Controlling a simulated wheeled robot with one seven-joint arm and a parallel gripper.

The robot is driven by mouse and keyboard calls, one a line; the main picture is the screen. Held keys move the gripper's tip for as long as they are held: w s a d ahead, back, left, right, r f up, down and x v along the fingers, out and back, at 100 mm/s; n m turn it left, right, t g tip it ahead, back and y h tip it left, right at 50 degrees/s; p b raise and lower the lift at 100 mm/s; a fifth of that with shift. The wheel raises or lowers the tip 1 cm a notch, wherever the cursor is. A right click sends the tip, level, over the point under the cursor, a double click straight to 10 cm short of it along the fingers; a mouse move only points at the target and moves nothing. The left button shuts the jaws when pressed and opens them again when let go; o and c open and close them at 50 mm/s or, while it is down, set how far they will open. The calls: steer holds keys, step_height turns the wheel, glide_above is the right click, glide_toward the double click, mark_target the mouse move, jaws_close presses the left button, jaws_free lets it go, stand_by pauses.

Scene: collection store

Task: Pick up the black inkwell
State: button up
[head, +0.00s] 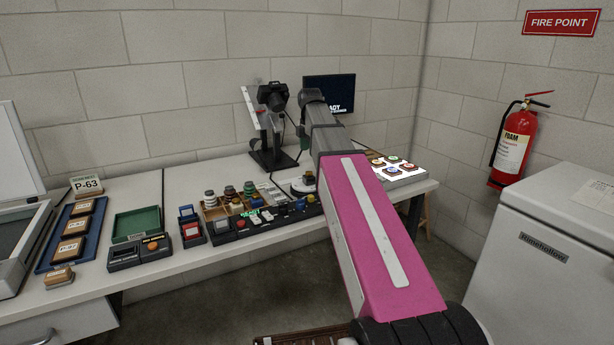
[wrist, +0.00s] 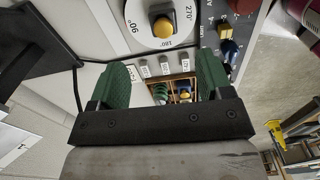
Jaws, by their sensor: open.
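I cannot single out a black inkwell in either view. A wooden compartment tray (head: 215,214) on the bench holds several small round pieces, some dark, too small to identify. Part of this tray (wrist: 172,81) also shows in the wrist view, with a green ribbed piece (wrist: 161,93) and a yellow-topped blue piece (wrist: 184,96). My gripper (wrist: 163,68) has two green fingers spread wide apart, with nothing held between them. Its fingers are above the bench, near a white dial. In the head view my arm hides much of the gripper area.
The white dial (wrist: 162,22) has a yellow knob. A black camera on a stand (head: 272,97) and a dark screen (head: 330,93) stand behind. A lit panel with coloured discs (head: 398,177) lies right. A green tray (head: 137,224) and blue tray (head: 58,257) lie left.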

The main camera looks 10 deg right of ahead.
mark_target(309, 172)
step_height(309, 172, down, 5)
steer(key=shift+f, duration=0.2)
steer(key=shift+s+a+f, duration=0.1)
steer(key=shift+s+f, duration=0.05)
steer(key=shift+f, duration=1.2)
steer(key=shift+s+a+f, duration=0.1)
steer(key=shift+s+f, duration=0.05)
steer(key=shift+f, duration=1.15)
steer(key=c, duration=1)
